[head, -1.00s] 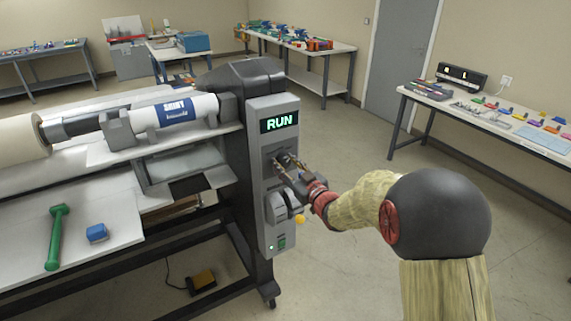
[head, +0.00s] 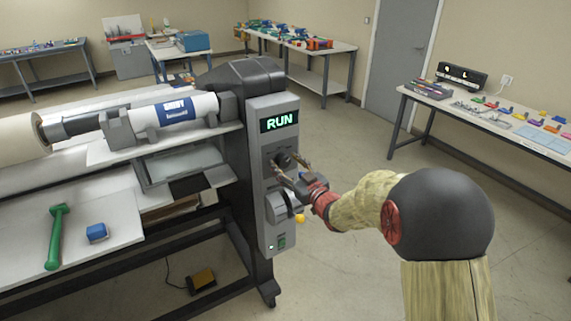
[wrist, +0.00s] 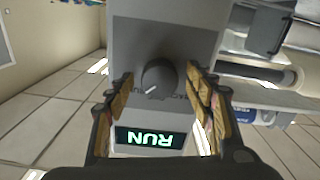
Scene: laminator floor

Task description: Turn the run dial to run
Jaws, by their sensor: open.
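The run dial (wrist: 160,77) is a dark round knob with a white pointer line on the grey control panel (head: 276,223). It shows in the middle of the wrist view, and partly behind my fingers in the head view. My gripper (wrist: 160,82) is open, with one finger on each side of the dial and a gap to it on both sides. In the head view my gripper (head: 288,165) is in front of the panel. The display (head: 279,121) above the dial reads RUN in green. The lettering around the dial is mostly hidden or too small to read.
Lower on the panel are a grey rounded part (head: 279,207) and a yellow knob (head: 300,218), close below my gripper. The laminator's roll (head: 175,110) and bed lie to the left. Floor to the right is clear.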

